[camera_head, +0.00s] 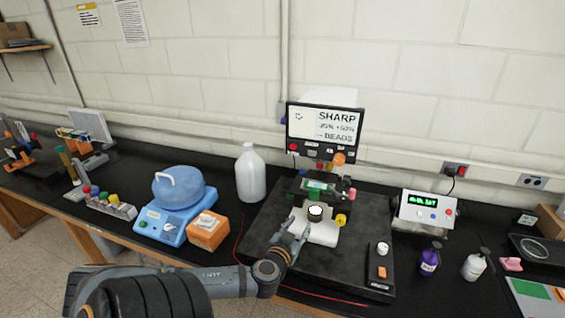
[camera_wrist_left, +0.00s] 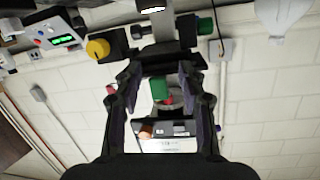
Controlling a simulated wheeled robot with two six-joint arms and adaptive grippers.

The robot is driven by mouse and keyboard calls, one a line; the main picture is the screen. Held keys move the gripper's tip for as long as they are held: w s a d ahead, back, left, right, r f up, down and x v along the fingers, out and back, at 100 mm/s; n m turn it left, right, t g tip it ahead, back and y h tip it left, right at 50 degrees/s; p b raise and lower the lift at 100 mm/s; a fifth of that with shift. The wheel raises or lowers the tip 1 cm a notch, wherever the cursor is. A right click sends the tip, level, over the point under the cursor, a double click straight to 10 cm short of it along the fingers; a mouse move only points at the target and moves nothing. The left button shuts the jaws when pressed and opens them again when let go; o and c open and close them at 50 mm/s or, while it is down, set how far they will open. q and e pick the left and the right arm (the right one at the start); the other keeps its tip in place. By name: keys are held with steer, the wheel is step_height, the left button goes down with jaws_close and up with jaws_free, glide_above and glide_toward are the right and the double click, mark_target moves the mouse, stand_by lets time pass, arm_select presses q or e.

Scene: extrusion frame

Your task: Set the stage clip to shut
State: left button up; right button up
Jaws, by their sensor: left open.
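A microscope-like instrument with a white base (camera_head: 323,233) stands on a dark board. Its dark stage carries a green piece (camera_head: 318,186), which also shows in the left wrist view (camera_wrist_left: 158,90). The stage clip is too small to tell apart, so I cannot see how it is set. My left gripper (camera_head: 293,232) is low at the front left of the white base, below the stage. In the left wrist view its two fingers are spread, with the stage and green piece seen between them and nothing held. My right gripper is not in view.
A screen (camera_head: 323,124) reading "SHARP" stands behind the stage. A white jug (camera_head: 250,173), an orange box (camera_head: 207,231) and a blue centrifuge-like device (camera_head: 167,222) stand left.

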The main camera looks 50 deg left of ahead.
arm_select(q)
steer(key=s+f+g, duration=0.1)
steer(key=f, duration=0.1)
steer(key=s+f+g, duration=0.1)
steer(key=f, duration=0.1)
steer(key=s+f+g, duration=0.1)
steer(key=s+f, duration=0.1)
steer(key=f, duration=0.1)
steer(key=shift+a+f+g+y, duration=0.1)
steer(key=shift+a+g+y, duration=0.3)
steer(key=s+d+f+g, duration=0.1)
steer(key=f, duration=0.1)
steer(key=s+d+f+g, duration=0.1)
steer(key=f, duration=0.1)
steer(key=s+f+g+h, duration=0.1)
steer(key=s+f, duration=0.1)
steer(key=f, duration=0.1)
steer(key=shift+d+b, duration=0.4)
steer(key=shift+w, duration=0.1)
steer(key=shift+d, duration=0.1)
